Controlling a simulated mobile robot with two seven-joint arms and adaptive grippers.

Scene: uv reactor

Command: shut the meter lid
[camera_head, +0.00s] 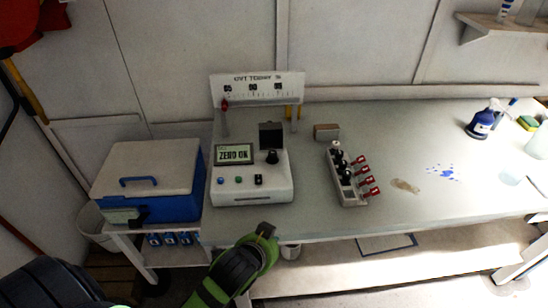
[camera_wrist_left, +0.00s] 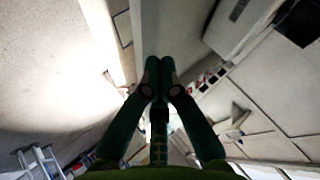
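The white meter (camera_head: 252,188) stands on the bench, and its screen (camera_head: 234,153) reads "ZERO OK". Its dark square lid (camera_head: 271,135) stands up at the back right of the meter's top, raised above a round black knob or well (camera_head: 272,157). My left gripper (camera_head: 266,230) is in front of the bench edge, below and apart from the meter. In the left wrist view its two green fingers (camera_wrist_left: 160,66) are together at the tips, with nothing seen between them. The meter's white body (camera_wrist_left: 243,25) shows there at the upper right. My right gripper is not in view.
A blue cooler box (camera_head: 150,185) with a pale top stands left of the meter. A rack (camera_head: 350,178) of black-capped vials and red-ended parts stands to the right. A small brown block (camera_head: 326,132) and a scale board (camera_head: 257,88) are behind. The bench has free room further right.

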